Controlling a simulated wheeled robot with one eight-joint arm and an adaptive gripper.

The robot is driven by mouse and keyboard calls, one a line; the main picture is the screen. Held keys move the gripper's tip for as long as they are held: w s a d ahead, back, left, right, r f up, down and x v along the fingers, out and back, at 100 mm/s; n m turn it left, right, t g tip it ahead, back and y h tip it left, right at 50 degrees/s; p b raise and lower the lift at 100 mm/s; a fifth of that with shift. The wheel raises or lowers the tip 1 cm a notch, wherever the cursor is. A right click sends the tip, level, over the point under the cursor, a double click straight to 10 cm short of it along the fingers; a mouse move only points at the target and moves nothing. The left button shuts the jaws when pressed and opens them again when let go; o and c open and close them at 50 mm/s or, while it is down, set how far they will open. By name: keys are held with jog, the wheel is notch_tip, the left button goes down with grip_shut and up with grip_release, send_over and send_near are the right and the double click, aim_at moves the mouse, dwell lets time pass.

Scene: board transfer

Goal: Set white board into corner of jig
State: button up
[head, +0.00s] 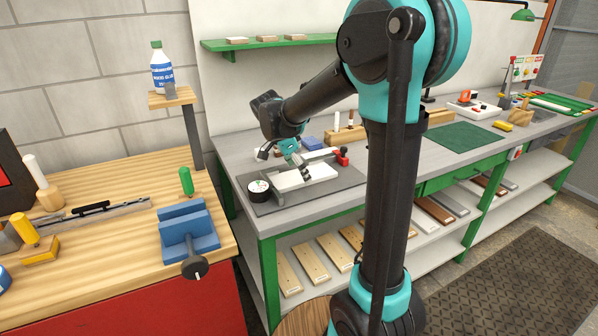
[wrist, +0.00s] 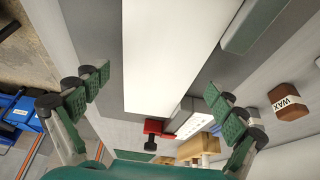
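The white board (head: 304,177) lies on a dark grey mat (head: 262,208) on the workbench. It shows as a large white rectangle in the wrist view (wrist: 170,55). My gripper (head: 297,163) is over the board in the head view, fingers pointing down. In the wrist view my gripper (wrist: 158,82) is open, with one finger on each side of the board and apart from it. A red clamp (head: 342,156) stands past the board's far end, beside a pale bar (wrist: 195,118). I cannot make out the jig's corner clearly.
A brown wax block (wrist: 288,101) shows at right in the wrist view. A wooden tool block (head: 346,135) stands behind. A blue vise (head: 188,232) is on the separate wooden bench.

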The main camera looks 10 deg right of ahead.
jog(key=v, duration=1.2)
dwell(0.3)
